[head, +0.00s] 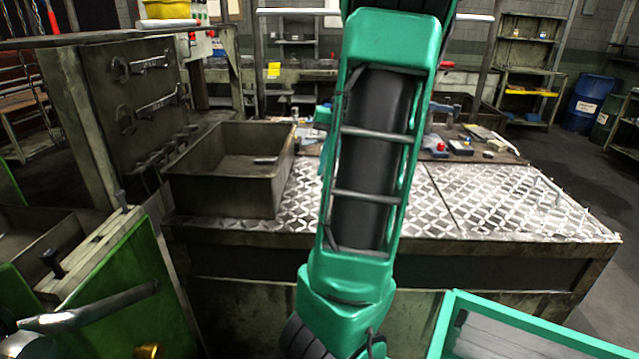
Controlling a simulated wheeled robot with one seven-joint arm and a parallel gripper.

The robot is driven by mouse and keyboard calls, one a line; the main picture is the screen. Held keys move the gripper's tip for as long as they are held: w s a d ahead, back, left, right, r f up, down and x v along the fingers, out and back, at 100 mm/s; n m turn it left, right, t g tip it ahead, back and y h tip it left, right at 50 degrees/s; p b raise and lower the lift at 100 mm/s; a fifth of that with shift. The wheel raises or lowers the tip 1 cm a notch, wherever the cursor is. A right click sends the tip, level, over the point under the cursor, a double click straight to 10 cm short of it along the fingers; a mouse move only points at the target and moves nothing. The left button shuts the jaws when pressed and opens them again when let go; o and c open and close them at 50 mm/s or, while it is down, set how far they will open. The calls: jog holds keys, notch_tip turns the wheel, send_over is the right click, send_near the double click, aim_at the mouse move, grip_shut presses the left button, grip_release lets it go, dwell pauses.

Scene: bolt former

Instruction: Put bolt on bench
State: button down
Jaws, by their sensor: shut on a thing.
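The bench (500,205) has a diamond-plate metal top and stands across the middle of the head view. Its left and right parts of the top show on either side of my teal arm. A dark bolt (53,262) stands upright on the pale ledge of the green machine at the lower left. Another small bolt-like piece (121,199) stands farther back on that ledge. My gripper does not show; my arm hides the middle of the bench.
An open metal bin (225,190) sits on the bench's left end. Small tools and parts (460,146) lie along the bench's back. The right part of the plate looks mostly clear. The green machine (130,290) stands close at left; a blue barrel (590,103) stands far right.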

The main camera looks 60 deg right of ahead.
jog(key=shift+f, duration=2.25)
jog(key=c, duration=2.2)
grip_release()
jog(key=shift+o, duration=0.2)
jog(key=shift+f, duration=0.1)
jog(key=v, duration=1.2)
